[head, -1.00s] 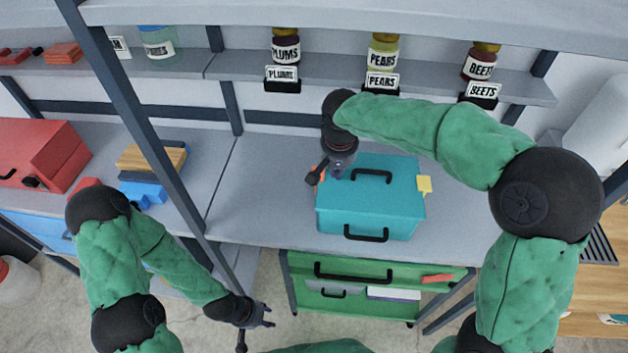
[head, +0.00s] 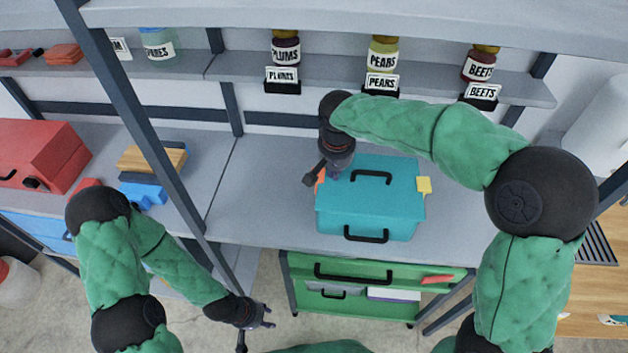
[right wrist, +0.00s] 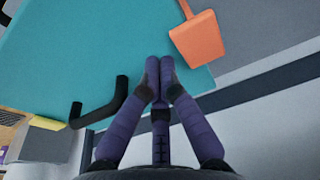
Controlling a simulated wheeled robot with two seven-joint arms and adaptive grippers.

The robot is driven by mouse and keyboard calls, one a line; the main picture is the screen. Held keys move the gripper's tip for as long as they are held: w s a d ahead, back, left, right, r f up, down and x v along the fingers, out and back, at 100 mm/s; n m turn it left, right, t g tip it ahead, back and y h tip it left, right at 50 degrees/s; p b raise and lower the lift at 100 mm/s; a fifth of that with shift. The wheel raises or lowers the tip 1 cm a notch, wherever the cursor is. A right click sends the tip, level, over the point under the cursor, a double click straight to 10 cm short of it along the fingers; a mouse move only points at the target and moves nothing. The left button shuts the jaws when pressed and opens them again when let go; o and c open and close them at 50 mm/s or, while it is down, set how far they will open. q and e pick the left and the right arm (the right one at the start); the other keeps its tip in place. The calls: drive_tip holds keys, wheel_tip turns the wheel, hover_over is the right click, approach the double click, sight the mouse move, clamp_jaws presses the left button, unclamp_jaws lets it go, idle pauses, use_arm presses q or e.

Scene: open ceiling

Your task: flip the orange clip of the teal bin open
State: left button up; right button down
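The teal bin (head: 395,199), with its lid down, stands on the grey worktop and also shows in the right wrist view (right wrist: 85,50). Its orange clip (head: 319,184) is on the bin's left side, partly hidden by my right gripper in the head view. In the right wrist view the clip (right wrist: 198,40) sticks out past the teal edge. My right gripper (right wrist: 159,62) has its fingertips together with nothing between them, over the lid beside the clip; I see a gap in the picture, but contact is unclear. My left gripper (head: 268,317) is low at the front, fingers apart and empty.
A yellow clip (head: 424,185) is on the bin's right side. A black handle (head: 371,176) rises from the lid. A green drawer (head: 350,293) stands below the worktop. A grey post (head: 150,140) stands left.

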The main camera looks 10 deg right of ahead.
sight(319, 174)
drive_tip(key=shift+w+a+p, duration=0.2)
drive_tip(key=shift+w+a, duration=0.1)
drive_tip(key=shift+a, duration=0.65)
drive_tip(key=shift+w+a+p, duration=0.15)
drive_tip(key=shift+w+a, duration=0.1)
drive_tip(key=shift+a, duration=0.65)
drive_tip(key=shift+w+a+f, duration=0.15)
drive_tip(key=shift+a, duration=0.45)
idle(0.5)
drive_tip(key=shift+d+r+p, duration=0.2)
drive_tip(key=shift+r+p, duration=0.65)
drive_tip(key=shift+r, duration=0.35)
drive_tip(key=shift+d+r+p, duration=0.2)
drive_tip(key=shift+r+p, duration=0.65)
drive_tip(key=shift+r, duration=0.3)
drive_tip(key=shift+d+r+p, duration=0.2)
drive_tip(key=shift+r+p, duration=0.65)
drive_tip(key=shift+r, duration=0.35)
drive_tip(key=shift+s+f, duration=0.1)
drive_tip(key=shift+s, duration=0.15)
